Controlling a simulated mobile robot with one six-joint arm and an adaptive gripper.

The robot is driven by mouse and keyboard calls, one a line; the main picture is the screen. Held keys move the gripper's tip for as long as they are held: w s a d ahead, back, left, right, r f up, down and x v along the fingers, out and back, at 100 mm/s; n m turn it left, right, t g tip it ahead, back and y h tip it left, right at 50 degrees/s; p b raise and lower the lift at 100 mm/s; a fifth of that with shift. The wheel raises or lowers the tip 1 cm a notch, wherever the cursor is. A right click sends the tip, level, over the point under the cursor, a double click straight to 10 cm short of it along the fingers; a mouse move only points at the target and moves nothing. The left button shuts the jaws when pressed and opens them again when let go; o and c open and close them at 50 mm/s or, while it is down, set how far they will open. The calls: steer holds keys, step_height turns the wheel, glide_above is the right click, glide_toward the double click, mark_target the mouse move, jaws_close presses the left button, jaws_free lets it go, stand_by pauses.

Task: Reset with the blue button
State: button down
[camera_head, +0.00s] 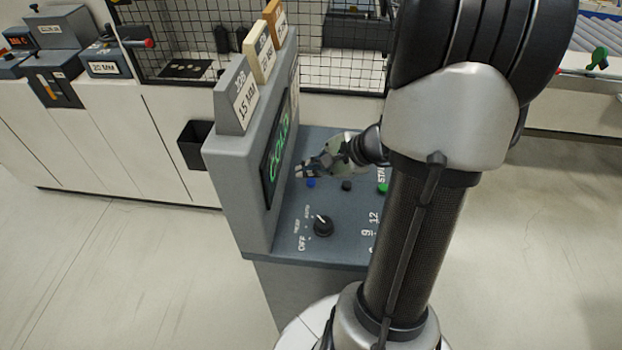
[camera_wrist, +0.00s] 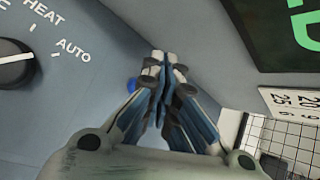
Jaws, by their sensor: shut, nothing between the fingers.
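The blue button (camera_head: 311,183) sits on the sloped control panel (camera_head: 285,225), left of a black button (camera_head: 347,186) and a green button (camera_head: 382,188). My gripper (camera_head: 300,172) is over the panel just beyond the blue button in the head view. In the wrist view my gripper (camera_wrist: 158,60) is shut and empty, its fingertips together. A bit of the blue button (camera_wrist: 132,85) shows beside the left finger there; the rest is hidden behind the fingers. I cannot tell whether the tips touch the panel.
An upright display (camera_head: 279,152) reading "COLD" stands close to the left of my gripper. A black rotary knob (camera_head: 323,226) with OFF, HEAT and AUTO marks is nearer on the panel. Thickness blocks (camera_head: 238,97) stand on top. My arm hides the panel's right part.

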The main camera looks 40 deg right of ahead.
mark_target(310, 183)
step_height(310, 183, up, 5)
steer(key=p, duration=0.3)
steer(key=shift+f, duration=0.15)
stand_by(0.6)
